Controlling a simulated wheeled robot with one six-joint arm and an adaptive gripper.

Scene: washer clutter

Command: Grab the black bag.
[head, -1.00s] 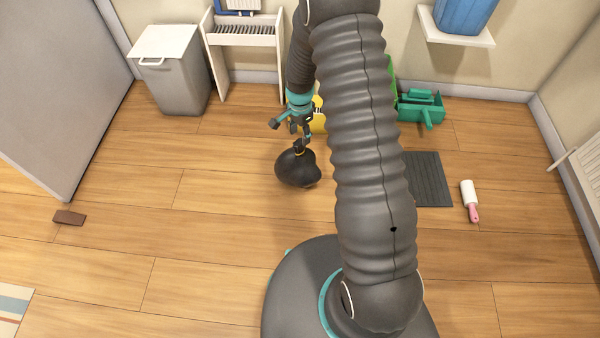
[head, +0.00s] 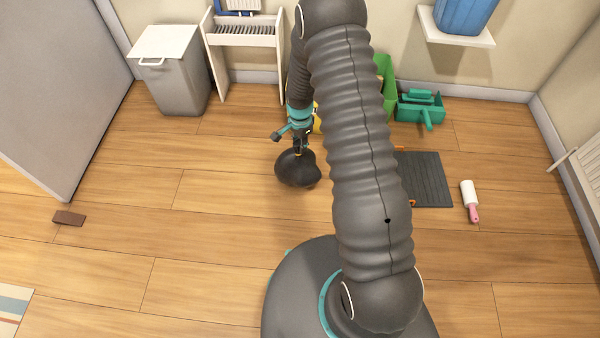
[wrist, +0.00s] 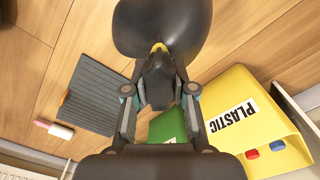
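The black bag (head: 297,168) is a round, dark sack standing on the wooden floor left of my arm. In the wrist view the bag (wrist: 165,22) fills the top middle, with a yellow tie at its neck and a gathered dark top pointing toward the camera. My gripper (head: 299,150) points down onto the bag's neck. In the wrist view the fingers of my gripper (wrist: 158,72) are drawn in on both sides of the gathered top and appear closed on it. The bag appears to rest on the floor.
A yellow bin (wrist: 240,110) marked PLASTIC and a green bin (head: 388,88) stand close behind the gripper. A grey mat (head: 430,180), a lint roller (head: 470,200) and a green caddy (head: 420,107) lie to the right. Floor to the left is mostly clear, with a brown block (head: 69,218).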

